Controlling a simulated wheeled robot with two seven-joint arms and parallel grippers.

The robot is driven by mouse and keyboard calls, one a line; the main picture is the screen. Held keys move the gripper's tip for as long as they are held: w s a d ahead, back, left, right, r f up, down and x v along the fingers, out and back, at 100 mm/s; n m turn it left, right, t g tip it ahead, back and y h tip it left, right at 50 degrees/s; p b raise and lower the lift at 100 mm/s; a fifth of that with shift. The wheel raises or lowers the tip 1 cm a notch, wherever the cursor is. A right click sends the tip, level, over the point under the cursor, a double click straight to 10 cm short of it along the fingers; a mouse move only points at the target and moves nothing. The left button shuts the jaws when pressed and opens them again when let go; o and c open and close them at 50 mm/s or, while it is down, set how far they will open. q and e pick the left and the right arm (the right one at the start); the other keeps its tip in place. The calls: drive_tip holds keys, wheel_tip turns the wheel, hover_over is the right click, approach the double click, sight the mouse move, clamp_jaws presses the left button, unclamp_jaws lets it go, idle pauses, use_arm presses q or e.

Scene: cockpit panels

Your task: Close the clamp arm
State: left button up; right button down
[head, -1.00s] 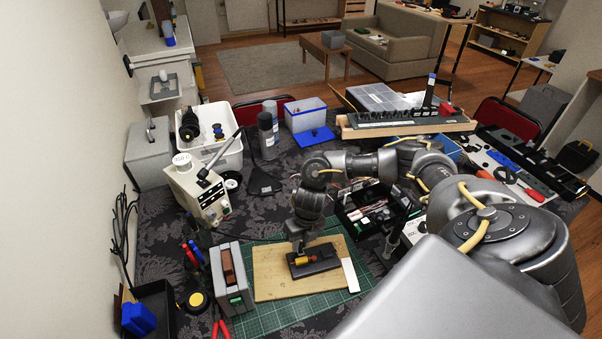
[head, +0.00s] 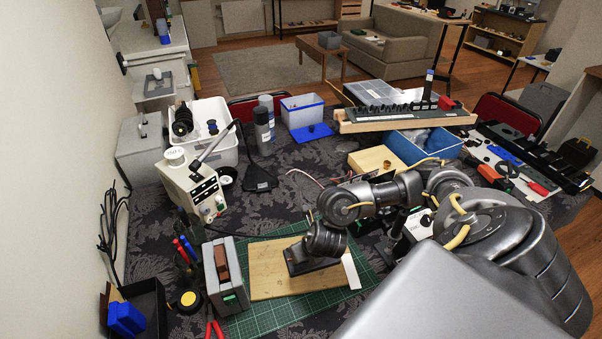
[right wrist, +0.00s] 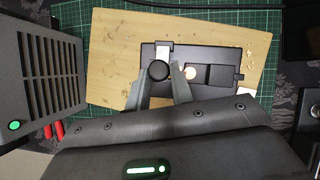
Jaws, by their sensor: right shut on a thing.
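The clamp is a dark flat block on the wooden board, partly hidden by my right wrist in the head view (head: 300,266). In the right wrist view its black base (right wrist: 215,58) lies on the board with a light metal bracket on its left and a raised dark block on its right. My right gripper (right wrist: 159,72) reaches down over the clamp and is shut on the round black end of the clamp arm (right wrist: 158,70), which sits between the fingers. A small orange-lit spot shows just right of the fingers. My left gripper is in neither view.
The wooden board (head: 268,283) lies on a green cutting mat (head: 256,318). A grey vented box (head: 226,278) stands close on the left, with red-handled pliers in front. A blue bin (head: 440,147) and other items stand farther back.

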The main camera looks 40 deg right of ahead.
drive_tip(key=shift+s+a+f+t+b, duration=0.15)
drive_tip(key=shift+s+f+t+b, duration=0.1)
drive_tip(key=shift+t+b, duration=0.2)
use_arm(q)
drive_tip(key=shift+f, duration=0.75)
use_arm(e)
drive_tip(key=shift+r, duration=0.1)
drive_tip(key=c, duration=1.2)
unclamp_jaws()
drive_tip(key=shift+w, duration=0.1)
use_arm(q)
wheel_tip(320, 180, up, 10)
drive_tip(key=p, duration=0.9)
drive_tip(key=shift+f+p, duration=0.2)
drive_tip(key=shift+p, duration=0.15)
use_arm(e)
drive_tip(key=v, duration=1)
drive_tip(key=shift+r, duration=0.35)
drive_tip(key=shift+s+a, duration=0.15)
drive_tip(key=shift+s, duration=0.05)
